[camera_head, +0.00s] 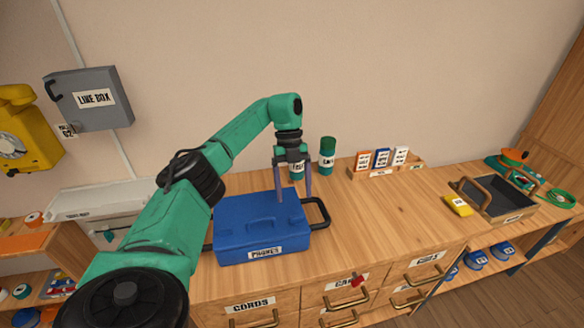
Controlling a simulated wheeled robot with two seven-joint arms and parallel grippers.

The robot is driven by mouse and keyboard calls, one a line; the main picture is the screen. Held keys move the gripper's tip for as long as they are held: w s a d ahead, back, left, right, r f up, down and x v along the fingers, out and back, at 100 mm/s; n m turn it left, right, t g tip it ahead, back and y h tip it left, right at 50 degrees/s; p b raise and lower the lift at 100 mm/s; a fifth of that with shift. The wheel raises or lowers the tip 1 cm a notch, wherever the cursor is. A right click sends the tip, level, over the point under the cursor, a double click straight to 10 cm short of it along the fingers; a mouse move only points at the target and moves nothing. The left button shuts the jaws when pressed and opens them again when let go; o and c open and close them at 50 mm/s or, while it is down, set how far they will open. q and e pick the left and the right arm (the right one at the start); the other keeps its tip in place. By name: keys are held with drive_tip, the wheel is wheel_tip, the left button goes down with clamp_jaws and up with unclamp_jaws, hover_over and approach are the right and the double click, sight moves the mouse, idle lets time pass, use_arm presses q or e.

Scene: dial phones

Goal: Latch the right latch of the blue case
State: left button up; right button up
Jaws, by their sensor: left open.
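The blue case (240,228) with a "PHONES" label on its front sits on the wooden counter, its lid looking closed. A black loop (322,212) sticks out on its right side, and part of another shows on its left. I cannot tell whether the right loop is the latch or a handle, and no latch shows clearly. My left gripper (294,194) points down with its two fingers apart and empty, at the case's right back part. I cannot tell whether the fingers touch the case. My right gripper is out of view.
Green cylinders (327,156) stand behind my left gripper. A card rack (383,172) is at the back. A dark tray (497,198) and yellow item (457,205) lie to the right. The counter (390,220) right of the case is clear.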

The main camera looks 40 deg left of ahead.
use_arm(q)
drive_tip(key=p+v, duration=0.3)
drive_tip(key=v, duration=0.5)
drive_tip(key=shift+r+p, duration=0.15)
drive_tip(key=shift+p, duration=0.15)
